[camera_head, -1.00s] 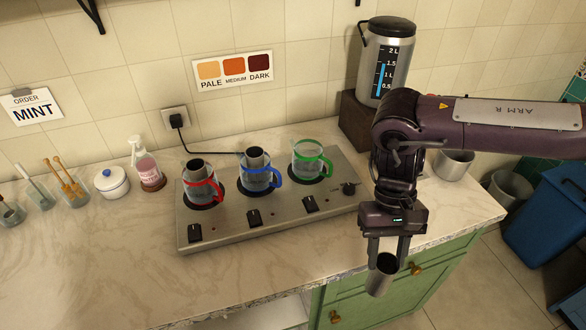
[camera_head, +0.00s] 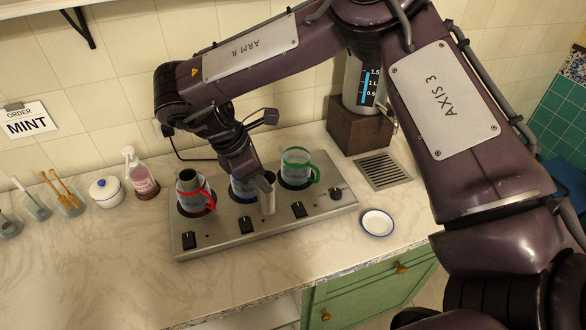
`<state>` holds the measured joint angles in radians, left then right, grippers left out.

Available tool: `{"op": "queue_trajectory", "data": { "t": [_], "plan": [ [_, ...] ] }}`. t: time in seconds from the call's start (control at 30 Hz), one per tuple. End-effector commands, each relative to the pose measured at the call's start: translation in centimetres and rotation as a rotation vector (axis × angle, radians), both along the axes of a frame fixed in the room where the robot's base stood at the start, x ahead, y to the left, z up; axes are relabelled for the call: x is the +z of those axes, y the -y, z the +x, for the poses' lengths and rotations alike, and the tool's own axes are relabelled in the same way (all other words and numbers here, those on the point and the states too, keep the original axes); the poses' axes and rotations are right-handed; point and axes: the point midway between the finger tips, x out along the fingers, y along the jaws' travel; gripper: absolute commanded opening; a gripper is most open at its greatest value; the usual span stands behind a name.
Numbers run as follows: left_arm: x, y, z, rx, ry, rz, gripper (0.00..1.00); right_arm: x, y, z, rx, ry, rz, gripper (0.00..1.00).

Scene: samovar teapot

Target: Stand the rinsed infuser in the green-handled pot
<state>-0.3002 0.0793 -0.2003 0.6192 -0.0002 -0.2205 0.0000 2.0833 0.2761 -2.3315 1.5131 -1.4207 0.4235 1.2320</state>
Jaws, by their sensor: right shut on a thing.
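My right gripper (camera_head: 262,183) is shut on the infuser (camera_head: 268,197), a grey metal cylinder. In the picture it hangs in front of the blue-handled pot (camera_head: 240,189), tilted slightly, left of and lower than the green-handled pot. The green-handled pot (camera_head: 296,164) is clear glass and stands on the right plate of the hotplate (camera_head: 283,224); no infuser shows in it. The red-handled pot (camera_head: 193,199) stands on the left plate with a dark-mouthed metal cylinder in it. My gripper hides much of the blue-handled pot, including its mouth. My left gripper is out of view.
A white saucer (camera_head: 377,223) lies right of the hotplate, below a drain grille (camera_head: 384,170). A water dispenser (camera_head: 363,82) stands on a brown block (camera_head: 359,131) behind. A pink bottle (camera_head: 143,177) and white jar (camera_head: 106,192) stand left. The front counter is clear.

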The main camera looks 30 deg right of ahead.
Motion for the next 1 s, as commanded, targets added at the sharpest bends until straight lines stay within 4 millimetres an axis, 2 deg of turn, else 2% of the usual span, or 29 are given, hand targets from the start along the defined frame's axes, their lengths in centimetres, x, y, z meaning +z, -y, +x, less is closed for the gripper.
{"op": "queue_trajectory", "data": {
  "t": [0.03, 0.13, 0.3, 0.5, 0.8, 1.0],
  "plan": [
    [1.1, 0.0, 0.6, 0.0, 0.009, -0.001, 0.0, 1.4, 0.8, 1.0, 0.118, 0.001, 0.005, 0.0],
    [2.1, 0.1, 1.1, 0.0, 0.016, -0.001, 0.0, 3.0, 2.3, 2.8, 0.365, 0.001, 0.008, 0.0],
    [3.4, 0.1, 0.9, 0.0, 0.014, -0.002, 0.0, 5.6, 5.3, 5.3, 0.734, -0.001, 0.01, 0.0],
    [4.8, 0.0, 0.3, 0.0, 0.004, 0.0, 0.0, 8.3, 9.0, 7.5, 1.1, -0.002, 0.01, 0.0],
    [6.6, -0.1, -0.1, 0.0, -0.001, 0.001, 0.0, 11.7, 14.3, 9.6, 1.529, -0.008, 0.005, 0.0],
    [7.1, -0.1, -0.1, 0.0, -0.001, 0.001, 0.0, 12.9, 16.2, 10.1, 1.68, -0.01, 0.001, 0.0]
  ]
}}
